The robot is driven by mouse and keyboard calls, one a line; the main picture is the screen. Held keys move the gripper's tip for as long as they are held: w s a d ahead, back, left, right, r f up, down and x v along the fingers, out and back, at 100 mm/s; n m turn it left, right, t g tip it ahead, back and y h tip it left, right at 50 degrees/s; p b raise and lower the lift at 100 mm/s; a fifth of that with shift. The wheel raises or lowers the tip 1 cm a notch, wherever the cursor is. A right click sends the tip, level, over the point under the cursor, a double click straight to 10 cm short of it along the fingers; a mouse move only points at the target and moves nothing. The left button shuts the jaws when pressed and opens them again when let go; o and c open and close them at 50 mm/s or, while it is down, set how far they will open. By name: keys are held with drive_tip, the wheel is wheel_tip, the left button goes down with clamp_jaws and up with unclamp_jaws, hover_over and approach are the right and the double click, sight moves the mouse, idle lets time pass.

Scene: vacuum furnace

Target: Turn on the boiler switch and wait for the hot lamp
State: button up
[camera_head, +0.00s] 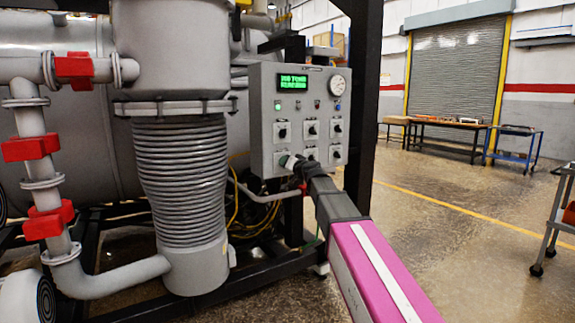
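The grey control box (262,150) stands on the furnace frame, with a lit green text display (293,82), a round gauge (338,84) and a row of small lamps (317,104). A blue lamp (337,107) at the right end of the row looks lit. Below are rotary switches in two rows, such as the upper left one (282,131); I cannot read which is the boiler switch. My gripper (288,161) is at the lower left switch position and largely hides it. I cannot tell whether its fingers are open or shut, or touching the switch.
The ribbed grey column (182,185) and pipes with red flanges (44,225) stand left of the box. A dark upright post (363,110) is close to its right. Open floor lies to the right, with a cart (557,215) at the edge.

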drive_tip(key=v, duration=1.1)
drive_tip(key=shift+w+f, duration=0.1)
drive_tip(key=s+d+f+g+h, duration=0.1)
drive_tip(key=s+d+f+g, duration=0.15)
drive_tip(key=f, duration=0.65)
drive_tip(key=s+d+f+n+g+h, duration=0.1)
drive_tip(key=s+f+g, duration=0.2)
drive_tip(key=f, duration=0.6)
drive_tip(key=s+d+f+g+h, duration=0.1)
drive_tip(key=s+f+g+h, duration=0.15)
drive_tip(key=f, duration=0.55)
drive_tip(key=s+d+f+g+h, duration=0.2)
drive_tip(key=s+d+f+g, duration=0.1)
drive_tip(key=s+d+f, duration=0.3)
drive_tip(key=s+d+f+m+g+h, duration=0.1)
drive_tip(key=s+d+f+g+h, duration=0.2)
drive_tip(key=s+d+f, duration=0.3)
drive_tip(key=s+f+g, duration=0.1)
drive_tip(key=s+f, duration=0.4)
drive_tip(key=f, duration=0.2)
drive_tip(key=shift+d+f+m, duration=0.25)
drive_tip(key=shift+d+m, duration=0.05)
drive_tip(key=shift+h, duration=0.25)
idle(1.8)
